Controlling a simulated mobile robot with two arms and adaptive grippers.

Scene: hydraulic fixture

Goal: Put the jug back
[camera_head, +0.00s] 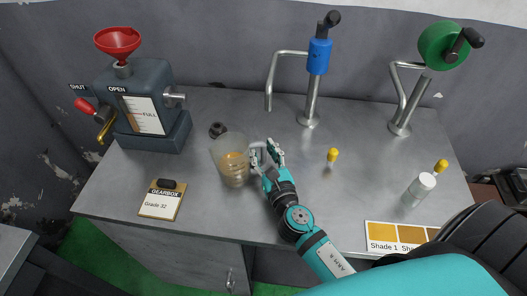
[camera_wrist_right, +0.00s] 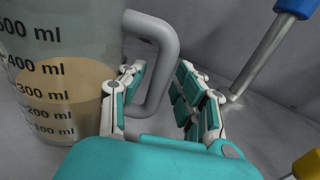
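The clear measuring jug (camera_head: 229,150) stands on the grey bench and holds amber liquid. In the right wrist view the jug (camera_wrist_right: 62,60) fills the left side, with its liquid level between the 300 and 400 ml marks. Its grey handle (camera_wrist_right: 165,45) points toward my right gripper. My right gripper (camera_head: 267,152) is at the jug's right side. In the right wrist view its fingers (camera_wrist_right: 160,78) are apart, one on either side of the handle, with a gap visible on the right. My left gripper is not in view.
A dark gearbox unit (camera_head: 140,105) with a red funnel (camera_head: 117,42) stands behind left. A clipboard (camera_head: 163,199) lies at front left. A blue-topped post (camera_head: 319,57) and green-wheeled post (camera_head: 436,48) stand behind. A white-capped bottle (camera_head: 420,189) and shade card (camera_head: 395,236) are right.

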